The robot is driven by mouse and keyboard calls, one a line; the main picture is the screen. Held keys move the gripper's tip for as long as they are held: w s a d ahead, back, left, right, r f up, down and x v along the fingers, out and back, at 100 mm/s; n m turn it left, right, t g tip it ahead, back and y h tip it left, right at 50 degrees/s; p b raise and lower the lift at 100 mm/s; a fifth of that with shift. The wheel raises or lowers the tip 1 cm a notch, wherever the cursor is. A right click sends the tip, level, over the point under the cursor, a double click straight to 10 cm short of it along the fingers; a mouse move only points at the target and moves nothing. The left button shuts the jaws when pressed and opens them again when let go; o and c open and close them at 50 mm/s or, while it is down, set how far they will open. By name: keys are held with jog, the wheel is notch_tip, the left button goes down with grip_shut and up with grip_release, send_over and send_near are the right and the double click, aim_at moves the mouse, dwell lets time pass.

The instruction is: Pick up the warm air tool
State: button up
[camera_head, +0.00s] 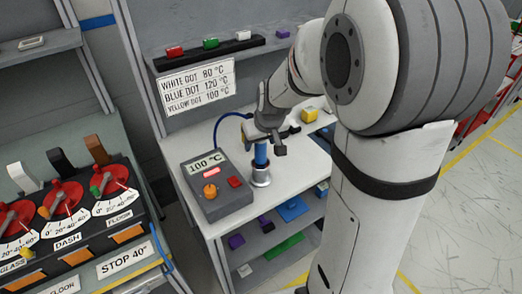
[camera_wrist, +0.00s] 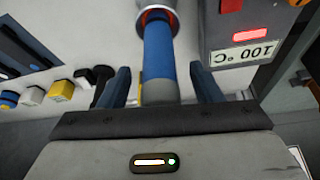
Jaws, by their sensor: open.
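The warm air tool (camera_head: 261,155) is a blue cylinder standing upright in a round metal holder (camera_head: 260,178) on the white bench. My gripper (camera_head: 266,146) is at the tool's upper part. In the wrist view the tool (camera_wrist: 158,52) lies between the two blue fingers of my gripper (camera_wrist: 162,88), with a visible gap on each side. The fingers are open. The grey control box (camera_head: 216,188) beside the tool reads 100 °C; it also shows in the wrist view (camera_wrist: 215,40).
A sign (camera_head: 196,87) lists dot colours and temperatures. A yellow block (camera_head: 309,114) and other small blocks lie behind and right of the tool. A shelf below holds coloured parts. A panel with red levers (camera_head: 66,195) stands at the left.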

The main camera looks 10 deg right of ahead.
jog(key=shift+x, duration=1.15)
jog(key=shift+c, duration=0.6)
jog(key=c, duration=1)
jog(key=shift+o, duration=0.2)
jog(key=shift+r, duration=0.1)
notch_tip(320, 180, up, 11)
jog(key=shift+f, duration=0.1)
notch_tip(320, 180, up, 8)
jog(key=p, duration=0.4)
jog(key=shift+f+p, duration=0.2)
jog(key=shift+p, duration=0.2)
